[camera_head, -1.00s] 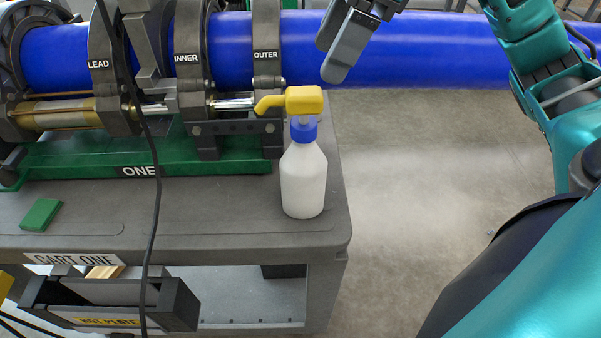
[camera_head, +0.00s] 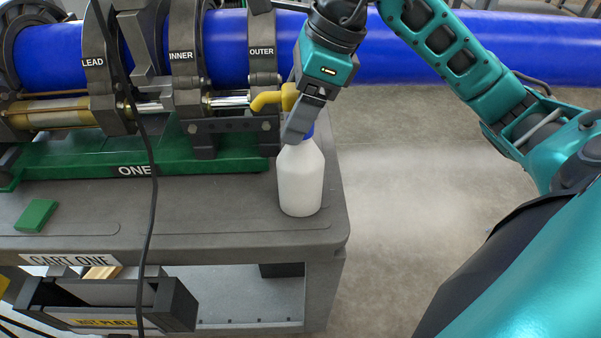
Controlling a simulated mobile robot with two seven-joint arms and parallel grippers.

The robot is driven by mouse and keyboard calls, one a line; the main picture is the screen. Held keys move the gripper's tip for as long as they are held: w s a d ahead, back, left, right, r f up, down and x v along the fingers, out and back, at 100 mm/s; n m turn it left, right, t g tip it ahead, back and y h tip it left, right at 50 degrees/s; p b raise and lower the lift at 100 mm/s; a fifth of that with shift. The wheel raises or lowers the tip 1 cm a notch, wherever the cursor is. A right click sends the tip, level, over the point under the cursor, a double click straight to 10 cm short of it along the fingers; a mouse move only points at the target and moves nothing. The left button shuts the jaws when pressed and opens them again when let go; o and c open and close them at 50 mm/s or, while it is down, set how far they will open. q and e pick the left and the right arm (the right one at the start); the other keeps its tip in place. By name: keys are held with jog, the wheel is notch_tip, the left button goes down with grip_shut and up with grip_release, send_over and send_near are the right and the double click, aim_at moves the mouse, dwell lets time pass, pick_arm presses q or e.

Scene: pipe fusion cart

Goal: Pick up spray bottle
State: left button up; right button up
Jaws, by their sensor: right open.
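The spray bottle (camera_head: 300,182) stands upright near the right end of the grey cart top. It has a white body, a blue collar and a yellow spray head pointing left. My right gripper (camera_head: 297,132) reaches down from above at the bottle's neck. Its fingers hide most of the collar and part of the spray head. The jaws are open, and I cannot tell whether a finger touches the bottle. My left gripper is not in view.
The green fusion machine (camera_head: 150,155) with dark clamps stands on the cart (camera_head: 230,220) left of the bottle. A long blue pipe (camera_head: 420,50) runs behind. A green block (camera_head: 36,215) lies at the left. A black cable (camera_head: 153,200) hangs in front. Open floor lies right of the cart.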

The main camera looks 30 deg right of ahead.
jog(key=shift+c, duration=0.4)
grip_shut()
dwell(0.4)
